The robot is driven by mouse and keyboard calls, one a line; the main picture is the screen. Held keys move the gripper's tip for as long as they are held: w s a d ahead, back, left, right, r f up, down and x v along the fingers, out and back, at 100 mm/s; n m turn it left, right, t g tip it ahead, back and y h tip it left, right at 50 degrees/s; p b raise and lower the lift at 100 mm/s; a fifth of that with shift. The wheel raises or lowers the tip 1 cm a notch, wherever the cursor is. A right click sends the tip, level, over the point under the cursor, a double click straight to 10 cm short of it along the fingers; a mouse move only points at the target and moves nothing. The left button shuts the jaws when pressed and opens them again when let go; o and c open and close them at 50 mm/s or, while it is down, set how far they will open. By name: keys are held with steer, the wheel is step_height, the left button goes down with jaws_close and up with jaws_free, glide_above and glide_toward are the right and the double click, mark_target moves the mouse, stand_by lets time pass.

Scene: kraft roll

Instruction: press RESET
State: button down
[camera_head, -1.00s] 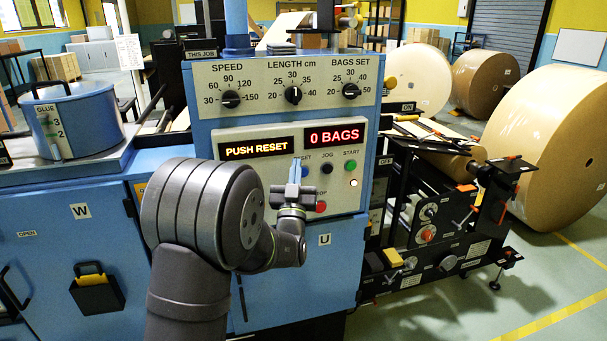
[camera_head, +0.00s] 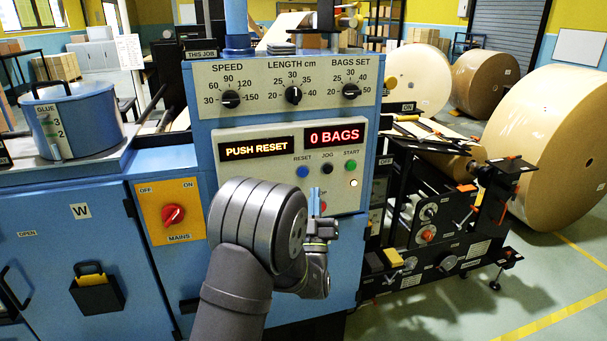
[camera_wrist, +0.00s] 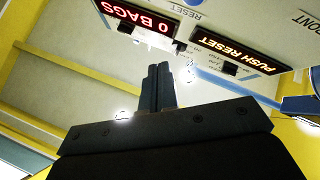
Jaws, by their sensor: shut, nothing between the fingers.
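The blue RESET button (camera_head: 303,172) is in plain view on the control panel, left of the black JOG and green START buttons. The display (camera_head: 257,149) above it reads PUSH RESET and also shows in the wrist view (camera_wrist: 234,50). My gripper (camera_head: 315,194) is shut and empty, fingers pointing up, a little below and right of RESET in the picture. Its gap to the panel is hard to judge. In the wrist view my closed fingers (camera_wrist: 159,72) point toward the panel, with a blue button (camera_wrist: 193,3) at the top edge.
The JOG button (camera_head: 327,170) and START button (camera_head: 351,166) sit close by. A red button (camera_head: 323,205) is mostly hidden behind my gripper. A second display (camera_head: 334,135) reads 0 BAGS. The red MAINS switch (camera_head: 173,215) is at lower left, dials above.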

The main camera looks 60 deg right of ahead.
mark_target(306, 169)
steer(key=shift+w+d, duration=2.75)
steer(key=shift+w+d, duration=0.1)
steer(key=shift+w+d, duration=0.15)
steer(key=shift+w+d, duration=0.3)
steer(key=shift+w, duration=0.05)
stand_by(0.7)
stand_by(0.4)
steer(key=shift+s+a, duration=0.6)
steer(key=shift+s, duration=0.05)
steer(key=shift+s+a, duration=1.75)
